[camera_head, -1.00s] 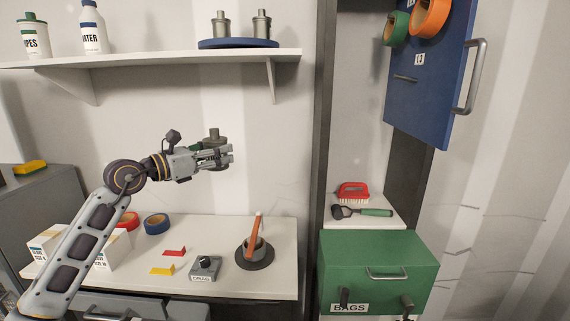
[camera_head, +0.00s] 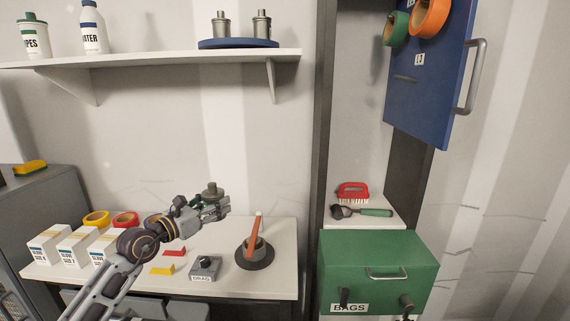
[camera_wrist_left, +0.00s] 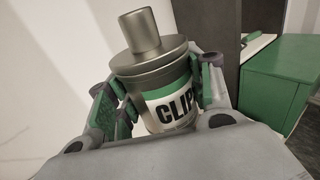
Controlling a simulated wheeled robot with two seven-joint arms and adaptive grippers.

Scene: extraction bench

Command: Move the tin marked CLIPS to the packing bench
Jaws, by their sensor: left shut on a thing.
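The tin marked CLIPS (camera_wrist_left: 160,85) is metal grey with a green and white label and a knob on its lid. My left gripper (camera_wrist_left: 157,103) is shut on it, with a finger on each side, and the tin looks upright. In the head view the tin (camera_head: 212,190) shows only by its lid and top; my left gripper (camera_head: 212,207) hides its lower part. The gripper holds it over the back part of the white bench top (camera_head: 225,284), and I cannot tell how far above. My right gripper is not in view.
A shelf (camera_head: 150,60) runs above. A green BAGS cabinet (camera_head: 380,270) stands right.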

